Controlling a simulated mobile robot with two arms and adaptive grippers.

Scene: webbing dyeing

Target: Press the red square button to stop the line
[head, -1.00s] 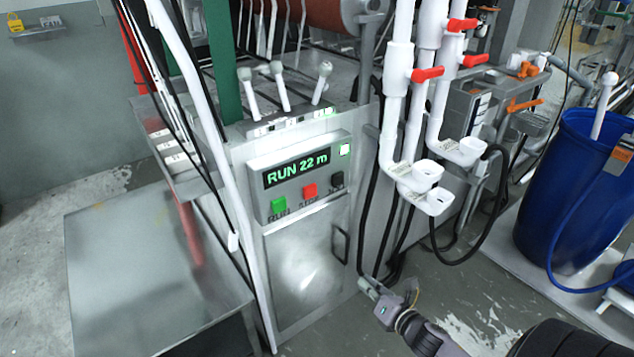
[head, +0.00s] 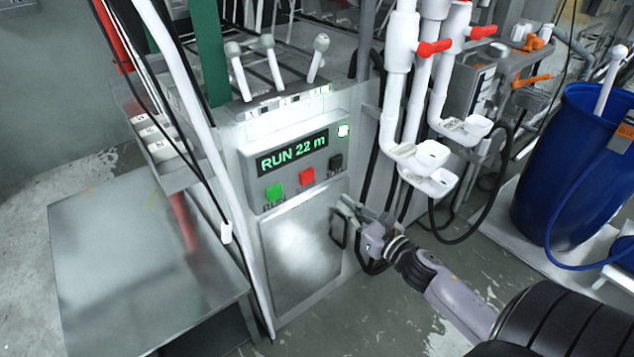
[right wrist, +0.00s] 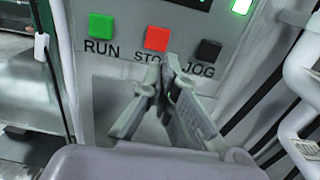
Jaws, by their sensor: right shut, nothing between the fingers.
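The red square button (head: 307,176) sits on the grey control panel (head: 262,190), between a green button (head: 274,192) and a black button (head: 336,162). In the right wrist view the red button (right wrist: 157,38) is above the word STOP, whose last letter is hidden by a fingertip. My right gripper (head: 345,207) is shut and empty, below and to the right of the red button, apart from it in the head view. In the right wrist view its fingertips (right wrist: 162,75) show just below the red button. My left gripper is not in view.
The panel display (head: 293,153) reads RUN 22 m and a small lamp (head: 343,131) glows green. Several white pipes with red valve handles (head: 434,47) stand right of the panel. A blue barrel (head: 565,165) stands far right. A metal table (head: 130,260) is at left.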

